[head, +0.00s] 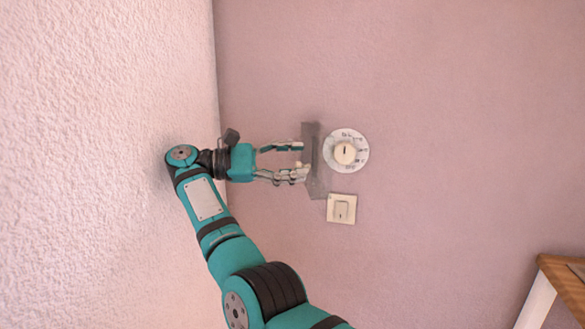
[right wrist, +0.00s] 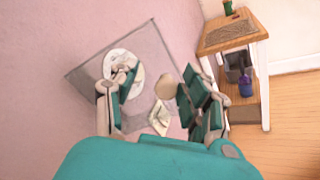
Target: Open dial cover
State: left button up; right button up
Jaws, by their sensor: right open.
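The dial (head: 358,160) is a round white plate with a cream knob on the pink wall. Its grey see-through cover (head: 312,185) shows as a narrow panel left of the dial, angled out from the wall, so the dial is uncovered in the head view. In the right wrist view the cover (right wrist: 90,75) lies in front of the dial (right wrist: 118,56), which shows through it. My right gripper (head: 303,159) is open at the cover's left side. A small beige knob (right wrist: 168,86) shows between its fingers, apparently on the cover. My left gripper is out of view.
A cream wall switch (head: 341,209) sits just below the dial. A wooden table (head: 565,280) stands at the lower right, with items on it in the right wrist view (right wrist: 228,38). A textured wall (head: 90,150) is close on the left.

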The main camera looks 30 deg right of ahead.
notch_tip(320, 180, up, 9)
jog(key=shift+f, duration=0.2)
